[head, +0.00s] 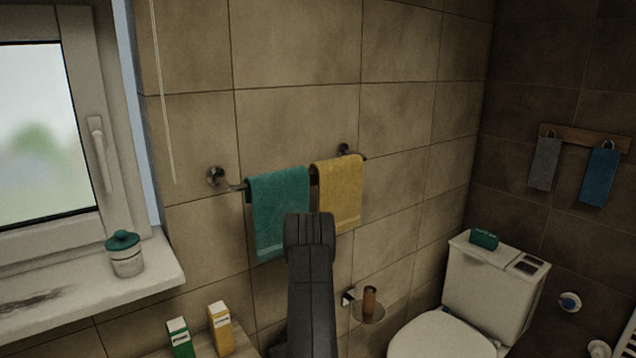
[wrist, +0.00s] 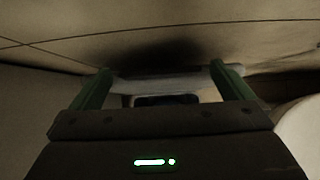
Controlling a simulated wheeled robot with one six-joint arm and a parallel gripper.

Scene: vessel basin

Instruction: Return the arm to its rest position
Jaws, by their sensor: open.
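My gripper (wrist: 160,70) shows in the wrist view with its two green fingers wide apart. A pale, blurred shape with a dark middle lies beyond and between the fingertips; I cannot tell what it is or how near. Nothing is visibly clamped. In the head view my dark arm rises from the bottom centre, in front of the teal towel (head: 280,200) and left of the yellow towel (head: 339,185). The gripper itself is not visible there. Both towels hang on a wall rail (head: 236,187).
A windowsill (head: 150,275) with a teal-lidded jar (head: 125,255) is at left. A green carton (head: 179,338) and a yellow carton (head: 220,328) stand below it. A wall holder with a brown cup (head: 370,301) and a toilet (head: 450,336) are at right.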

